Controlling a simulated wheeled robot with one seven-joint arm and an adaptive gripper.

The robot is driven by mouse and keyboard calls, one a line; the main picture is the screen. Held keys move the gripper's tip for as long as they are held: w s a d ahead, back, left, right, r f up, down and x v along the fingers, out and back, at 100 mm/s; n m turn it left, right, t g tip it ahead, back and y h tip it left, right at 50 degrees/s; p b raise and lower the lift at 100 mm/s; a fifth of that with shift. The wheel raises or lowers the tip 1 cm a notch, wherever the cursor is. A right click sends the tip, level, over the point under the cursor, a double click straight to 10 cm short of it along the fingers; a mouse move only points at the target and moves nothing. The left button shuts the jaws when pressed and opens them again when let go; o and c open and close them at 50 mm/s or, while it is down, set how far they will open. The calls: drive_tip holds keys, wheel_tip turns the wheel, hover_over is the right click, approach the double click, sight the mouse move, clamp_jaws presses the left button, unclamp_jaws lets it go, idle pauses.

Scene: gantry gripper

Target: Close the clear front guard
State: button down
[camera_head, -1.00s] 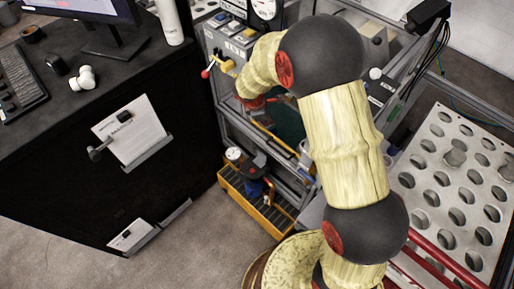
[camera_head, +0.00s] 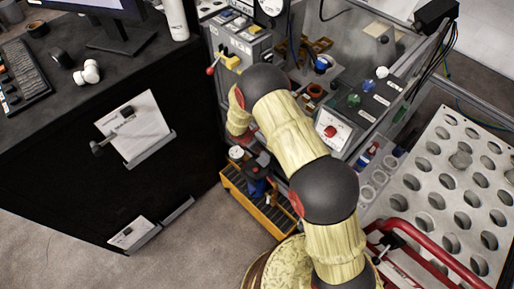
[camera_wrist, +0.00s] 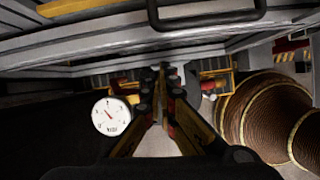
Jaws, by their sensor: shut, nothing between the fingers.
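My gripper (camera_wrist: 163,78) is shut and empty in the wrist view, its fingertips below a grey metal frame edge. A black bar handle (camera_wrist: 207,14) is on the grey frame above the fingertips; I cannot tell for sure that this frame is the guard. No gap or contact between fingers and frame can be made out clearly. A clear panel (camera_head: 358,62) stands at the machine's back; the front guard cannot be clearly told apart.
The gauge also shows in the wrist view (camera_wrist: 111,116). A black desk (camera_head: 85,170) stands left, a perforated plate (camera_head: 455,165) right. A control box (camera_head: 333,130) has a red button.

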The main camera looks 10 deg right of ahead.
drive_tip(key=b+x, duration=0.1)
drive_tip(key=x, duration=0.4)
drive_tip(key=shift+d+f, duration=0.15)
drive_tip(key=shift+f, duration=0.25)
drive_tip(key=r, duration=0.1)
drive_tip(key=d+r, duration=0.1)
drive_tip(key=w+r, duration=0.1)
drive_tip(key=r, duration=0.1)
drive_tip(key=shift+d+b, duration=0.3)
drive_tip(key=shift+b, duration=0.05)
wheel_tip(320, 180, up, 34)
drive_tip(key=p, duration=2.3)
drive_tip(key=shift+w, duration=0.1)
